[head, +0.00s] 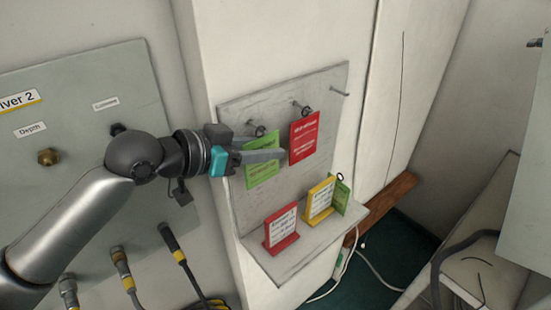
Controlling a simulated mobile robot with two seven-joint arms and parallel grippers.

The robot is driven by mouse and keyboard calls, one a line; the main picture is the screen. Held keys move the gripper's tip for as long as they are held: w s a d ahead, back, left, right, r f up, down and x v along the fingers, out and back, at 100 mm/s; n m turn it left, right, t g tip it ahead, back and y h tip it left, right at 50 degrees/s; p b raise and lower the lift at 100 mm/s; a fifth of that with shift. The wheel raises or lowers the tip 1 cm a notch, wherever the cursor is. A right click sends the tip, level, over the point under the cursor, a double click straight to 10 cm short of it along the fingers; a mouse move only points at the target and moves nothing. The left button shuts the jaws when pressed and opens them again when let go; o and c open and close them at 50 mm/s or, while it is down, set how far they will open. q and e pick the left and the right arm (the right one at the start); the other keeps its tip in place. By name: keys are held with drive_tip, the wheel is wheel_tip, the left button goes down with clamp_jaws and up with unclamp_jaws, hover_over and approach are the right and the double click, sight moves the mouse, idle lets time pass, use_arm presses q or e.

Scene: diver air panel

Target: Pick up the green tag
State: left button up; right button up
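A green tag (262,172) hangs from a hook at the left of the grey board, facing out. My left gripper (268,150) is at this tag. One long grey finger crosses in front of the tag and hides its middle. The other finger is higher and further back, and its tip seems to go behind the tag's left edge. The fingers look apart; I cannot tell whether they touch the tag. A second green tag (342,196) stands on the shelf's right end, partly behind a yellow tag (320,200). My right gripper is not in view.
A red tag (304,138) hangs just right of the fingertip. A red tag (281,229) stands on the shelf (290,261) below. A bare hook (340,92) sticks out at the board's upper right. The diver panel (60,90) with hoses is at left.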

use_arm(q)
drive_tip(key=shift+w, duration=0.1)
drive_tip(key=shift+a+r, duration=0.1)
drive_tip(key=shift+a, duration=0.05)
drive_tip(key=shift+c, duration=0.2)
drive_tip(key=shift+s, duration=0.2)
drive_tip(key=shift+c, duration=0.7)
clamp_jaws()
